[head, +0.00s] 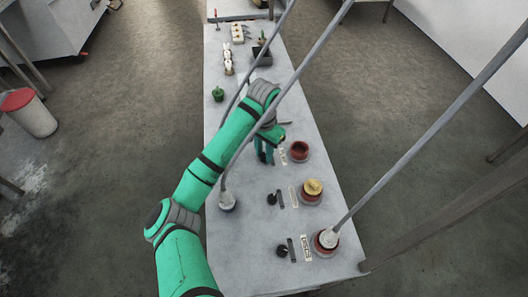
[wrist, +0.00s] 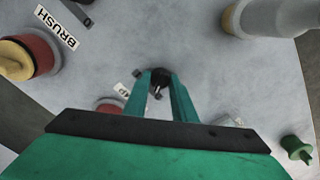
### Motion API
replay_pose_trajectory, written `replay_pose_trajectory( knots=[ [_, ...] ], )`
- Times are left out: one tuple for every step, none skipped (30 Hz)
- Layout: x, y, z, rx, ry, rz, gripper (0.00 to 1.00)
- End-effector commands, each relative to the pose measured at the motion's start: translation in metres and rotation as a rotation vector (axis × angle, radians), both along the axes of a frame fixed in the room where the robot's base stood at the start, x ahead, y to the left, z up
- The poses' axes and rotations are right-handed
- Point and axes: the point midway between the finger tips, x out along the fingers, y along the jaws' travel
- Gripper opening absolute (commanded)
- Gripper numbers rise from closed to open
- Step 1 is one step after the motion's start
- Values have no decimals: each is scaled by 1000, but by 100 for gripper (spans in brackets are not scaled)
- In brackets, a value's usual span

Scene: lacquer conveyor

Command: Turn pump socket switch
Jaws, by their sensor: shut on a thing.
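A black switch knob (wrist: 160,79) sits on the grey worktop (wrist: 195,55) between my fingertips in the wrist view. My gripper (wrist: 158,88) is shut on it, one green finger on each side. A white label (wrist: 122,90) beside it is partly hidden; its visible end seems to read "MP". A red socket (wrist: 108,104) shows partly behind my gripper. In the head view the same empty-looking red socket (head: 300,151) stands right of my gripper (head: 265,158). My gripper and arm hide the knob there.
A yellow-capped red socket (head: 313,187) has its own black knob (head: 272,199) and a BRUSH label (wrist: 57,27). The nearest socket (head: 325,248) holds a plug with a cable. A grey plug (head: 227,201) stands left, its cable passing by my arm. A green object (head: 218,94) stands farther back.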

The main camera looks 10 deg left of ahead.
Motion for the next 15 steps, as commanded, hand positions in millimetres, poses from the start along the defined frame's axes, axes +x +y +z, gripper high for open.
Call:
replay_pose_trajectory(
  knots=[
    [-2, 3, -1, 4, 8, 23, 2],
    [-2, 3, -2, 4, 8, 32, 2],
    [-2, 3, -2, 4, 8, 41, 2],
    [-2, 3, -2, 4, 8, 48, 2],
    [-2, 3, -2, 4, 8, 54, 2],
    [-2, 3, -2, 4, 8, 62, 2],
    [-2, 3, -2, 4, 8, 66, 2],
    [-2, 3, -2, 4, 8, 69, 2],
    [-2, 3, -1, 5, 8, 72, 2],
    [-2, 3, -1, 5, 8, 74, 2],
    [-2, 3, -1, 5, 8, 75, 2],
    [-2, 3, -1, 6, 7, 76, 2],
    [-2, 3, -1, 6, 7, 76, 2],
    [-2, 3, -1, 6, 7, 76, 2],
    [-2, 3, -1, 6, 7, 76, 2]
  ],
)
